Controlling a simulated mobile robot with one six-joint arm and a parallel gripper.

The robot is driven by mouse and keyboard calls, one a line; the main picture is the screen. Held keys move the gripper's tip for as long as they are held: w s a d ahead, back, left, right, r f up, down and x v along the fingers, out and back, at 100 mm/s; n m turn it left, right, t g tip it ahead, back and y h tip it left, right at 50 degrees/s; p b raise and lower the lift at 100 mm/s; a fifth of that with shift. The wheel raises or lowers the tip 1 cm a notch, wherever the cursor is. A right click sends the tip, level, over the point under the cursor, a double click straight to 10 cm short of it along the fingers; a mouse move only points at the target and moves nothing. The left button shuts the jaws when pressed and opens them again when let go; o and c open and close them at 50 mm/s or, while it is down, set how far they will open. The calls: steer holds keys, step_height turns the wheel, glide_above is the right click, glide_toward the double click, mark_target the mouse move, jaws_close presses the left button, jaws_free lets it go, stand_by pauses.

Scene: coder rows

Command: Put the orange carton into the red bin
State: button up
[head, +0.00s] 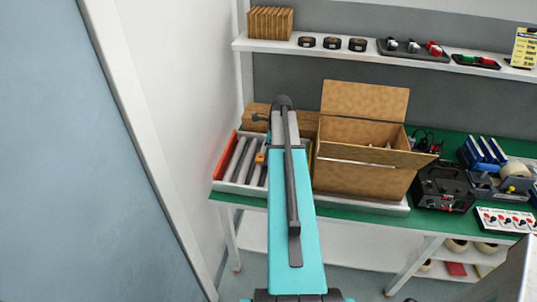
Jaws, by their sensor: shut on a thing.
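My arm reaches away from me over the green bench, and its dark far joint (283,102) stands in front of the goods at the back. My gripper is hidden behind the arm, so its jaws and anything in them do not show. A small orange patch (260,157) shows just left of the arm, over the grey rollers; it is too small to tell whether it is the orange carton. A red upright panel (225,155) stands at the left end of the rollers; I cannot tell whether it belongs to the red bin.
A large open cardboard box (362,170) stands right of my arm on the green bench (370,216). Black devices (443,187) and blue items (483,152) crowd the bench farther right. A white wall shelf (355,54) runs above. A white wall closes the left side.

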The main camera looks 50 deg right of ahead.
steer(key=shift+f, duration=0.15)
steer(key=o, duration=0.8)
steer(key=shift+c, duration=0.2)
steer(key=shift+r, duration=0.2)
step_height(320, 180, up, 12)
steer(key=s+d+b, duration=0.1)
steer(key=s+b, duration=0.1)
steer(key=b, duration=0.1)
steer(key=shift+f, duration=0.15)
steer(key=shift+d, duration=0.1)
